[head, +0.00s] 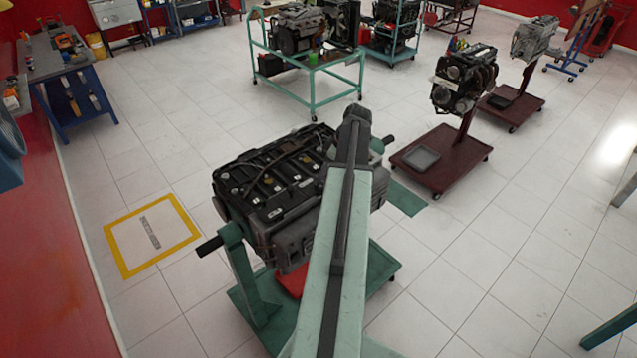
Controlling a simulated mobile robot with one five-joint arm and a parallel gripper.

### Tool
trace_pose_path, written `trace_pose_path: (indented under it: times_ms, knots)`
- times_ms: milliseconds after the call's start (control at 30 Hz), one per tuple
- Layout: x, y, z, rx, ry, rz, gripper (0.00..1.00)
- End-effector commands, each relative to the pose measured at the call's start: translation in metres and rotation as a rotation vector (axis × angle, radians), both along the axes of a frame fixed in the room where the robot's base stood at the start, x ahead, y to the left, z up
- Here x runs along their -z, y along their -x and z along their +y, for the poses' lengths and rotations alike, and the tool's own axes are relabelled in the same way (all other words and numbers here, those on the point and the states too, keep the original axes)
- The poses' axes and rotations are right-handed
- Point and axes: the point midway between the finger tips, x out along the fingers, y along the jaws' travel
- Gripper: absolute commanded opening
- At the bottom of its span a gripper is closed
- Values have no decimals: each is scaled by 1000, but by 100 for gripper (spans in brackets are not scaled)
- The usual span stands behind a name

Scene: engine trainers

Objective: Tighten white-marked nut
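A dark engine (268,185) sits on a green wheeled stand (236,262) in the middle of the head view. Its black top carries several small pale and yellowish spots, too small to tell apart. I cannot make out a white-marked nut. A pale green beam (352,220) with a dark rail rises from the bottom edge and hides the engine's right part. I cannot tell whether this beam is mine. My gripper is not visible.
A yellow square (119,253) with a grey strip inside marks the floor at left. A workbench (60,62) with tools stands at upper left. A green cart (313,88) holds another engine behind. A maroon engine stand (436,173) is at right. Tiled floor between is clear.

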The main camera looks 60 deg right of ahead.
Motion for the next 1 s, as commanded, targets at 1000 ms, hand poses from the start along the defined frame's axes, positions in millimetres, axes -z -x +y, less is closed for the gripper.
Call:
trace_pose_path:
  times_ms: [1000]
  knots:
    - [61,-24,8,5,-2,1,0]
